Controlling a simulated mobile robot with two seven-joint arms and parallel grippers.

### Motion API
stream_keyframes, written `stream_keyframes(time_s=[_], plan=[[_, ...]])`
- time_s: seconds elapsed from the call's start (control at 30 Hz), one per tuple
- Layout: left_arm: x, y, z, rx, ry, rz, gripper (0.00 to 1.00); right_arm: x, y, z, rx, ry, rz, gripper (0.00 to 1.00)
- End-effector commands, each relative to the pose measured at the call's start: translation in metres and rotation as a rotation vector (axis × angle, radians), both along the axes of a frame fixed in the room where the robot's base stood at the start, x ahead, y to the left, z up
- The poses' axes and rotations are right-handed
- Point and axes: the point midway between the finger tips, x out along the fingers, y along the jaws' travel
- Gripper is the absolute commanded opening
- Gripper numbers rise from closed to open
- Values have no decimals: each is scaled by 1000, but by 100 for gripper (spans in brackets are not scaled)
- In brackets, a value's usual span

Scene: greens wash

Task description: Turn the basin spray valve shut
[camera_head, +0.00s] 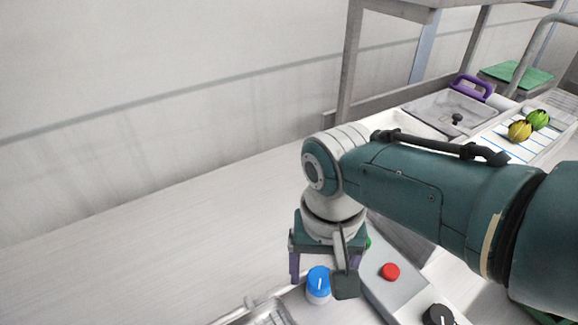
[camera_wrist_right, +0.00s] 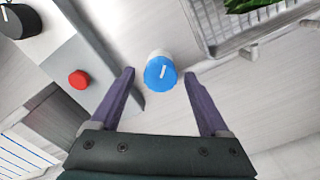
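A blue round knob with a white pointer line (camera_head: 318,281) sits on a white base on the pale worktop; I take it as the spray valve. It also shows in the right wrist view (camera_wrist_right: 160,73), between and just beyond the fingertips. My right gripper (camera_head: 321,284) points down over it, its purple-padded fingers open on either side. In the right wrist view my right gripper (camera_wrist_right: 160,80) is empty, with gaps between each finger and the knob. I see no contact. My left gripper is out of view.
Beside the knob is a grey panel with a red button (camera_head: 390,271) and a black knob (camera_head: 438,314). A wire basket (camera_wrist_right: 212,45) with greens (camera_wrist_right: 246,5) stands on the other side. A basin (camera_head: 452,104) and yellow-green produce (camera_head: 520,131) are behind my right arm.

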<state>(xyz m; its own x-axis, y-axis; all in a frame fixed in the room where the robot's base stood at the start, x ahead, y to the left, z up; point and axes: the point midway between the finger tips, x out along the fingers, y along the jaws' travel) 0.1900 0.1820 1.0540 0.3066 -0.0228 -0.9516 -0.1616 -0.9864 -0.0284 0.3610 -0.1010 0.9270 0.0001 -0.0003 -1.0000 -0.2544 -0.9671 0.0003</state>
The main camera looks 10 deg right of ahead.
Motion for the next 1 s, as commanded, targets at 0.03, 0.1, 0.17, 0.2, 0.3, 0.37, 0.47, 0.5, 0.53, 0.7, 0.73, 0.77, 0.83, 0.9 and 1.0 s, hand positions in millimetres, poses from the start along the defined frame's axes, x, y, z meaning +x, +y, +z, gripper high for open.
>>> stream_keyframes(time_s=[0.03,0.1,0.17,0.2,0.3,0.37,0.47,0.5,0.53,0.7,0.73,0.77,0.83,0.9,1.0], plan=[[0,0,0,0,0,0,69,0,0,0,0,0,1,79],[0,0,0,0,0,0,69,0,0,0,0,0,1,79],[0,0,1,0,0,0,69,0,0,1,0,0,1,79],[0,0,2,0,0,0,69,0,0,2,1,0,1,79],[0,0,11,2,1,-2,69,0,0,14,1,-1,1,79],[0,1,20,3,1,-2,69,0,0,25,2,-1,1,79],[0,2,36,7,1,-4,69,1,0,47,1,-2,0,79],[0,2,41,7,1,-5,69,0,0,56,1,-2,0,79],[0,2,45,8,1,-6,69,0,0,62,1,-2,0,79],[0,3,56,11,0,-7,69,0,0,88,0,-2,0,79],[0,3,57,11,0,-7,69,0,0,91,1,-1,0,79],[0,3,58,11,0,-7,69,1,0,94,0,-2,0,79],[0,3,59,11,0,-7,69,0,0,98,1,-1,0,79],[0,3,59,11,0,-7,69,0,0,100,0,0,0,79],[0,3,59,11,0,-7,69,0,0,100,-1,1,0,79]])
